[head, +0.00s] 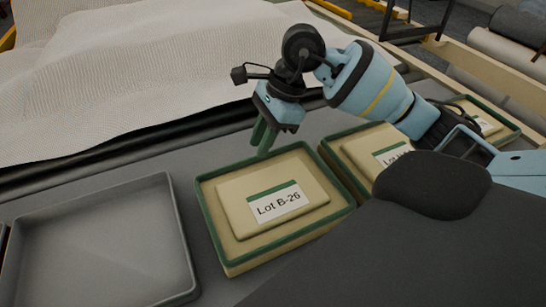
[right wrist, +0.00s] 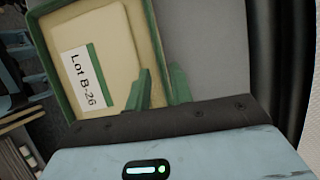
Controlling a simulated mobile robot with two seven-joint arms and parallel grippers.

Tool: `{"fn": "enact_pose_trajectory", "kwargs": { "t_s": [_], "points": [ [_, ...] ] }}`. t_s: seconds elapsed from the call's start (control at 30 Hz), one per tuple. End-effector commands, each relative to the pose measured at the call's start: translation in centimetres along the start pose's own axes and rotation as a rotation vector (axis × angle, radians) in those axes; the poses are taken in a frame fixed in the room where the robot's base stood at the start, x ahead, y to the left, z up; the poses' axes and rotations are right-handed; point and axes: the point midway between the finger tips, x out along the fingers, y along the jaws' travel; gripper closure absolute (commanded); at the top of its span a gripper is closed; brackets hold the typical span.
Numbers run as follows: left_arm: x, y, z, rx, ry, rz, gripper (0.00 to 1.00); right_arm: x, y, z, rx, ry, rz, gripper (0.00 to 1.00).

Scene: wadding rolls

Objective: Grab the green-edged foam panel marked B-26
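The green-edged foam panel marked "Lot B-26" (head: 237,213) lies flat on the dark grey table in the middle of the head view. It is cream with a raised pad and a white label with a green stripe. It also fills the upper left of the right wrist view (right wrist: 122,52). My right gripper (head: 264,145) points down at the panel's far edge. In the right wrist view its two green fingers (right wrist: 158,82) stand apart, one on each side of the panel's green edge. Contact with the edge cannot be told. My left gripper is not in view.
An empty grey tray (head: 100,240) lies left of the panel. A similar green-edged panel (head: 352,150) lies close on the right, partly hidden by my arm, with another labelled one (head: 488,120) beyond. White wadding (head: 130,70) spreads behind the table. Rolls (head: 510,50) lie at the upper right.

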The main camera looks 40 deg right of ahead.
Motion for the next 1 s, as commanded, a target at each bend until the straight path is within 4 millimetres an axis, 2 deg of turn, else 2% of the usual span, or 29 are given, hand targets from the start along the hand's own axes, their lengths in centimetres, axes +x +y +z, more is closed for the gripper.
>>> {"fn": "enact_pose_trajectory", "kwargs": {
  "t_s": [0.2,0.47,0.63,1.0],
  "points": [
    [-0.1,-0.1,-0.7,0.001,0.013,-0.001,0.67,2.3,0.1,0.1,0.0,0.0,0.0,0.78],
    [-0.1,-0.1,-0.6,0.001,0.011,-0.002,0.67,2.5,0.0,0.0,0.0,0.0,-0.001,0.78],
    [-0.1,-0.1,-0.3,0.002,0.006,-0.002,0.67,2.5,0.0,0.0,0.0,0.0,-0.001,0.99],
    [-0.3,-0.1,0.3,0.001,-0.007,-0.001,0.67,2.5,0.0,0.0,0.0,-0.001,-0.001,1.0]
  ]
}}
